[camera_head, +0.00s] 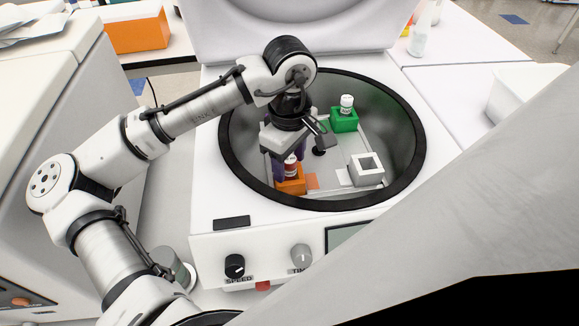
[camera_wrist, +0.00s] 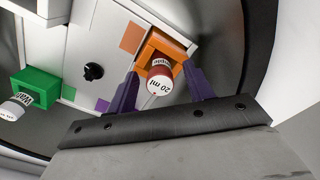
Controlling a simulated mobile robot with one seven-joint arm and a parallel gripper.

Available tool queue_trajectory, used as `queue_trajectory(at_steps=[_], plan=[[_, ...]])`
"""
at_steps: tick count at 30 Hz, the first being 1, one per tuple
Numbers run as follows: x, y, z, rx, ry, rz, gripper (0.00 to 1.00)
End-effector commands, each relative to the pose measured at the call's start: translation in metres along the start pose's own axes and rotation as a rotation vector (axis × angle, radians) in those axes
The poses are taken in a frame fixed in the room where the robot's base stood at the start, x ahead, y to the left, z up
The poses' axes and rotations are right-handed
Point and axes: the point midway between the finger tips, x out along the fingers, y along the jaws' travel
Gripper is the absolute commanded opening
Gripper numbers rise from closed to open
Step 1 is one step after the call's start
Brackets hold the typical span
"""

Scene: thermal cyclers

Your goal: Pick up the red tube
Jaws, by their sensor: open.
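The red tube (camera_wrist: 159,82) has a white cap with "20 ml" on it and stands in an orange holder (camera_wrist: 150,46) in the wrist view. In the head view the tube (camera_head: 291,168) and the orange holder (camera_head: 291,186) are at the front left inside the round centrifuge bowl. My gripper (camera_wrist: 160,88) is open, with its purple fingers on either side of the tube. In the head view my gripper (camera_head: 289,166) reaches down over the holder and hides part of the tube. I cannot tell whether the fingers touch it.
A green holder (camera_head: 344,120) with a white-capped tube (camera_head: 346,103) stands at the back right of the bowl. A black knob (camera_wrist: 93,72) is mid-rotor. The dark bowl rim (camera_head: 412,165) surrounds my gripper.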

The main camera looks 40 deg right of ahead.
Motion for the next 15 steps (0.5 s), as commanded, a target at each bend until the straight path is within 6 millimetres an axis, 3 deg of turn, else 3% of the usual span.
queue_trajectory(at_steps=[4,15], plan=[[-0.0002,0.0001,0.0,0.0,0.0,0.0,0.49],[-0.0005,0.0001,-0.0001,0.0,0.0,0.0,0.01]])
